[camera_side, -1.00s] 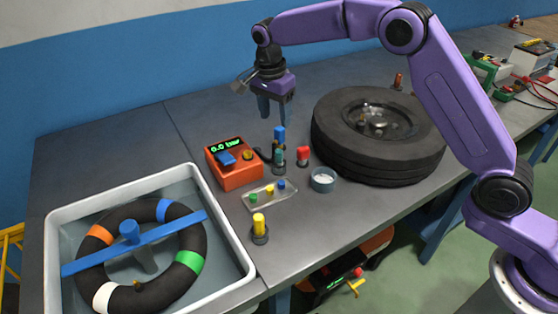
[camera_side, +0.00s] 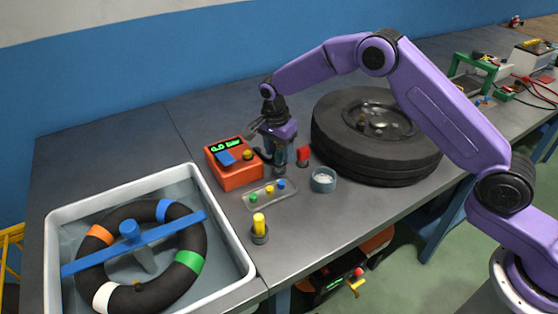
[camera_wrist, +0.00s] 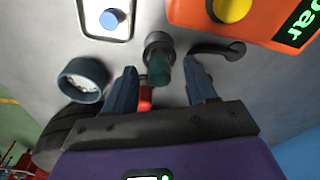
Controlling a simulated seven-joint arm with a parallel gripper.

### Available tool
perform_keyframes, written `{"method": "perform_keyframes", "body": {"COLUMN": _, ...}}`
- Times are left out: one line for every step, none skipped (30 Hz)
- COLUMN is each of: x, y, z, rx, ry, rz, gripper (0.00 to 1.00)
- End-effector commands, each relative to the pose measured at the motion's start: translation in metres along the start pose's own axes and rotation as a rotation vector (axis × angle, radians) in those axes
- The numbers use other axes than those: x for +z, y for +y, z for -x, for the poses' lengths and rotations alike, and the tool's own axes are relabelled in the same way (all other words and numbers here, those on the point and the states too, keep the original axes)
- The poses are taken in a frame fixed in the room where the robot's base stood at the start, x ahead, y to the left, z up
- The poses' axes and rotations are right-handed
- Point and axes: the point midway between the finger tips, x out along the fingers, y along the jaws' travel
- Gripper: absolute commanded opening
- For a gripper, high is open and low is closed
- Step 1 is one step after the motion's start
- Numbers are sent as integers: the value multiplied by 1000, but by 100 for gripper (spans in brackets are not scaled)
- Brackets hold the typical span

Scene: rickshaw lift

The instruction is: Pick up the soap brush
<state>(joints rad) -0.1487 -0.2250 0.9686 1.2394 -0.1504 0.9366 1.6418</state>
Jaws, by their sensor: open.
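A dark teal upright piece (camera_wrist: 159,70) stands in a grey round holder (camera_wrist: 158,42); it looks like the soap brush, but no bristles show. My gripper (camera_wrist: 162,70) points down over it, open, with one finger on each side in the wrist view. I cannot tell whether either finger touches it. In the side view my gripper (camera_side: 280,165) is low over the table, right of the orange gauge box, and mostly hides the piece. A small grey pot (camera_side: 323,180) with white content stands to the right; it also shows in the wrist view (camera_wrist: 88,88).
The orange gauge box (camera_side: 235,178) is close on the left. A tray with coloured caps (camera_side: 247,203), a yellow-topped piece (camera_side: 259,226) and a red piece (camera_side: 303,155) stand nearby. A large tyre (camera_side: 340,155) is right; a water tub (camera_side: 226,222) is front left.

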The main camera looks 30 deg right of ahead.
Motion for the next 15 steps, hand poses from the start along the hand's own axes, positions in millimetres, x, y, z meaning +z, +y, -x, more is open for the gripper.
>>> {"method": "perform_keyframes", "body": {"x": 0, "y": 0, "z": -4, "rx": 1, "ry": 0, "rz": 1, "gripper": 56}}
{"method": "perform_keyframes", "body": {"x": 0, "y": 0, "z": -6, "rx": 1, "ry": 0, "rz": 1, "gripper": 56}}
{"method": "perform_keyframes", "body": {"x": 0, "y": 0, "z": -6, "rx": 1, "ry": 0, "rz": 1, "gripper": 56}}
{"method": "perform_keyframes", "body": {"x": 0, "y": 0, "z": -7, "rx": 0, "ry": 0, "rz": 1, "gripper": 56}}
{"method": "perform_keyframes", "body": {"x": 0, "y": 0, "z": -7, "rx": 0, "ry": 0, "rz": 1, "gripper": 56}}
{"method": "perform_keyframes", "body": {"x": 0, "y": 0, "z": -7, "rx": 0, "ry": 0, "rz": 1, "gripper": 56}}
{"method": "perform_keyframes", "body": {"x": 0, "y": 0, "z": -7, "rx": 0, "ry": 0, "rz": 1, "gripper": 56}}
{"method": "perform_keyframes", "body": {"x": 0, "y": 0, "z": -7, "rx": 0, "ry": 0, "rz": 1, "gripper": 56}}
{"method": "perform_keyframes", "body": {"x": 0, "y": 0, "z": -7, "rx": 0, "ry": 0, "rz": 1, "gripper": 56}}
{"method": "perform_keyframes", "body": {"x": 0, "y": 0, "z": -7, "rx": 0, "ry": 0, "rz": 1, "gripper": 53}}
{"method": "perform_keyframes", "body": {"x": 0, "y": 0, "z": -7, "rx": 0, "ry": 0, "rz": 1, "gripper": 43}}
{"method": "perform_keyframes", "body": {"x": 0, "y": 0, "z": -7, "rx": 0, "ry": 0, "rz": 1, "gripper": 30}}
{"method": "perform_keyframes", "body": {"x": 0, "y": 0, "z": -7, "rx": 0, "ry": 0, "rz": 1, "gripper": 21}}
{"method": "perform_keyframes", "body": {"x": 0, "y": 0, "z": -7, "rx": 0, "ry": 0, "rz": 1, "gripper": 11}}
{"method": "perform_keyframes", "body": {"x": 0, "y": 0, "z": -7, "rx": 0, "ry": 0, "rz": 1, "gripper": 0}}
